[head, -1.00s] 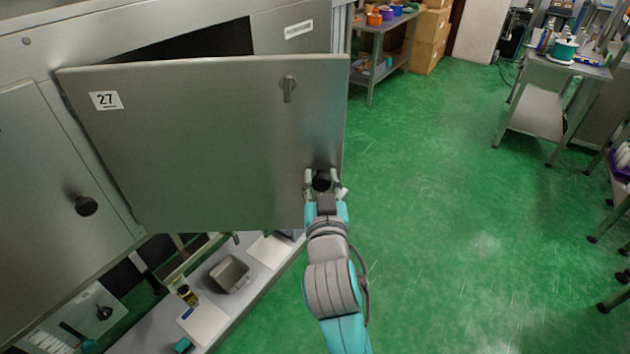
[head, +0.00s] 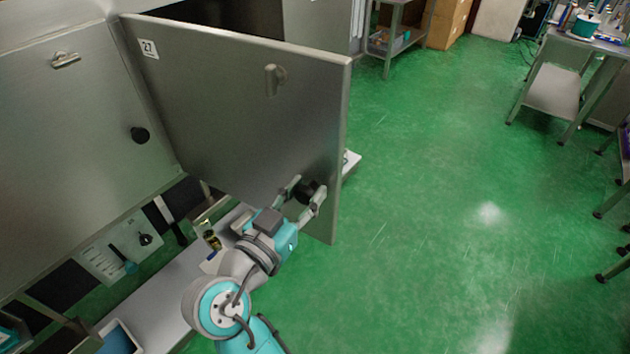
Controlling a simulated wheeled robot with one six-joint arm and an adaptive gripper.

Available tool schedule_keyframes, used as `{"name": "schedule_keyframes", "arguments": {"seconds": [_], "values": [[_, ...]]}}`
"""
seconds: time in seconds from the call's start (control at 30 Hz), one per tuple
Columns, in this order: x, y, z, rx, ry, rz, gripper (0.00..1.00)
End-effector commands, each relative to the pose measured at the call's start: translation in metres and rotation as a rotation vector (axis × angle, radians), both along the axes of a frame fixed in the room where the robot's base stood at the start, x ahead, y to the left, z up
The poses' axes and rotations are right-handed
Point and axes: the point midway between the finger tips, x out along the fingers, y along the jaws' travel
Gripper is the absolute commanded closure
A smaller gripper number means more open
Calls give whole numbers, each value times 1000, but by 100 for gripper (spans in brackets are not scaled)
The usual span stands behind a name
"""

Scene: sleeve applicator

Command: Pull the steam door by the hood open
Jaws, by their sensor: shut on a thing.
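The steam door (head: 220,110) is a flat grey metal panel with a "27" label at its upper left and a small latch (head: 273,79) near its top right. It stands swung well out from the cabinet, with a dark opening behind its top edge. A round black knob (head: 307,191) sits near its lower free edge. My gripper (head: 305,197) is shut on this knob, with one finger on each side of it. No separate hood can be made out.
A neighbouring closed grey door (head: 75,140) with a black knob is at the left. A narrow shelf (head: 165,305) runs below the doors. Green floor (head: 430,200) is clear to the right, with a metal table (head: 560,85) beyond and a shelf cart (head: 390,40) at the back.

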Motion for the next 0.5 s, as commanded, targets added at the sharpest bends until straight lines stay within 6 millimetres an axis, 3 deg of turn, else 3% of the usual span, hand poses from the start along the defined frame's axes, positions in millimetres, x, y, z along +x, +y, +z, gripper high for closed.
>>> {"name": "schedule_keyframes", "arguments": {"seconds": [0.5], "values": [[-6, 4, -2, -2, 5, -20, 100]]}}
